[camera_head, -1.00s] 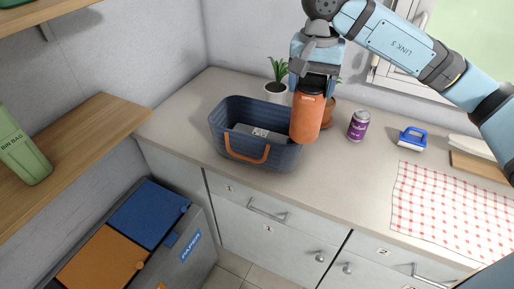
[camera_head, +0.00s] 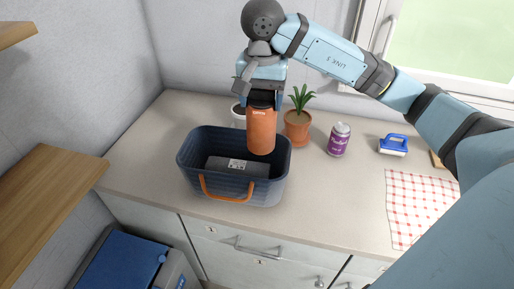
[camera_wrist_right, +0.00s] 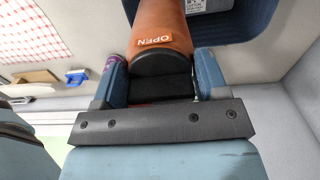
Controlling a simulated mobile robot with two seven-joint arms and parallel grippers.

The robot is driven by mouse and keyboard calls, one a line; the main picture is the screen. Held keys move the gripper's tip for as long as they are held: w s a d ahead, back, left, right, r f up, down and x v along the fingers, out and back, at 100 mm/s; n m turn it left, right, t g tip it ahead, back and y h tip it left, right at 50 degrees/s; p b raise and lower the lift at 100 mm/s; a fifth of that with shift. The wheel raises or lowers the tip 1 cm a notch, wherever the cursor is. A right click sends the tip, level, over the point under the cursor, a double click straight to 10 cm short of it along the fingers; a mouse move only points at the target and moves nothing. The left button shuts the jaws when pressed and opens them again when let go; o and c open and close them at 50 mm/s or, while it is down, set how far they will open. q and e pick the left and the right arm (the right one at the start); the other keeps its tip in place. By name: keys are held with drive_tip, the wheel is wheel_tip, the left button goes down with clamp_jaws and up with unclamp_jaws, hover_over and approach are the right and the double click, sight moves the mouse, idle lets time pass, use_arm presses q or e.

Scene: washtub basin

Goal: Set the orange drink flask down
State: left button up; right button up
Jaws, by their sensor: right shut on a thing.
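The orange drink flask (camera_head: 261,132) hangs upright from my right gripper (camera_head: 262,100), which is shut on its dark top end. In the head view the flask overlaps the back right part of the dark blue washtub basin (camera_head: 190,176), its lower end around the level of the rim. I cannot tell if it touches the basin. The basin has an orange handle and holds a grey box (camera_head: 225,164) with a white label. In the right wrist view the flask (camera_wrist_right: 158,28) shows an "OPEN" label between the fingers. My left gripper is not in view.
A potted plant (camera_head: 298,128) and a white pot (camera_head: 238,118) stand behind the basin. The counter (camera_head: 325,190) right of the basin is clear.

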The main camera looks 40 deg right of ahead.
sight(260, 147)
wheel_tip(260, 147, down, 9)
drive_tip(key=shift+w+f+p, duration=0.1)
drive_tip(key=shift+p, duration=0.55)
drive_tip(key=shift+f, duration=0.9)
wheel_tip(260, 147, down, 3)
drive_tip(key=shift+r+p, duration=0.1)
drive_tip(key=shift+p, duration=0.3)
drive_tip(key=shift+f+b, duration=0.5)
drive_tip(key=shift+b, duration=0.1)
drive_tip(key=o, duration=1.5)
drive_tip(key=shift+r, duration=0.1)
